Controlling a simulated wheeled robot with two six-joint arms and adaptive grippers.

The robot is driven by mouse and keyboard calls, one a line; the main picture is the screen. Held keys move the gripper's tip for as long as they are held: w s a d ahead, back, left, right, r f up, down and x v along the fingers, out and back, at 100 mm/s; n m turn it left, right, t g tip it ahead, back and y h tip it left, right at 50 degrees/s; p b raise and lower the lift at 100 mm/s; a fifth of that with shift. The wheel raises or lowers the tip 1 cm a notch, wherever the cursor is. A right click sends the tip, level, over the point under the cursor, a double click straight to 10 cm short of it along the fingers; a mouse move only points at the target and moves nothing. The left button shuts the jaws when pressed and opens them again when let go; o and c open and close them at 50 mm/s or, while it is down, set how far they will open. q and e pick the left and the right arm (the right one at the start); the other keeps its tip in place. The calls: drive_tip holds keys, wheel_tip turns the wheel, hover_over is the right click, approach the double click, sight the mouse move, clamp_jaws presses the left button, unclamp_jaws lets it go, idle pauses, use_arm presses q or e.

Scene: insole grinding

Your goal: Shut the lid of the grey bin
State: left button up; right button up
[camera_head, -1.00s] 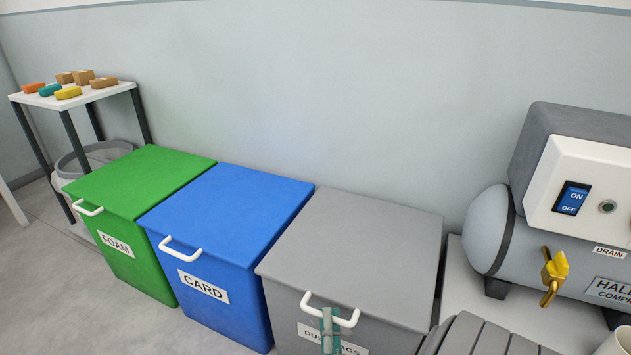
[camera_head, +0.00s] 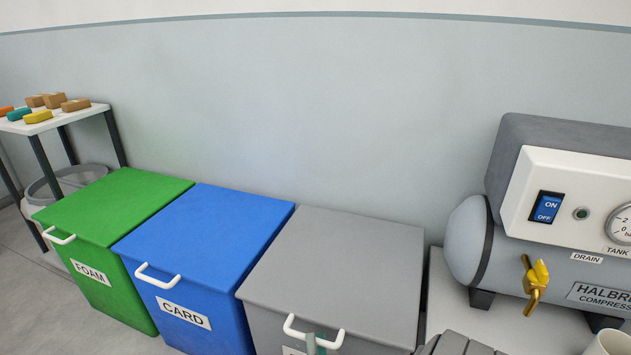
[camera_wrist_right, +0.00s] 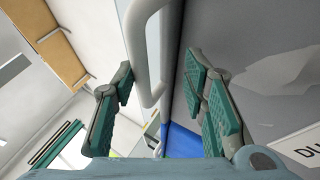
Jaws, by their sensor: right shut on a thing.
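The grey bin (camera_head: 268,323) stands in the row's right place. Its flat grey lid (camera_head: 335,268) lies level over it, with no gap visible. A white handle (camera_head: 294,328) sits at the lid's front edge. My right gripper (camera_head: 316,343) is at the handle's middle, mostly cut off by the bottom edge. In the right wrist view, the fingers of this gripper (camera_wrist_right: 158,68) stand either side of the white handle (camera_wrist_right: 135,35), shut on it. The bin's front and part of its label (camera_wrist_right: 302,146) show at the right. My left gripper is not in view.
The blue CARD bin (camera_head: 215,240) and green FOAM bin (camera_head: 115,205) stand to the left, lids down. A compressor (camera_head: 465,240) stands close on the right. A slatted grey thing (camera_head: 458,345) is near the front right. A small table (camera_head: 85,113) holds several blocks.

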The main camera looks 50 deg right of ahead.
drive_tip(key=shift+r, duration=0.1)
drive_tip(key=shift+d+r, duration=0.1)
drive_tip(key=shift+r, duration=0.1)
wheel_tip(320, 180, up, 10)
drive_tip(key=shift+f, duration=0.25)
drive_tip(key=shift+c, duration=0.3)
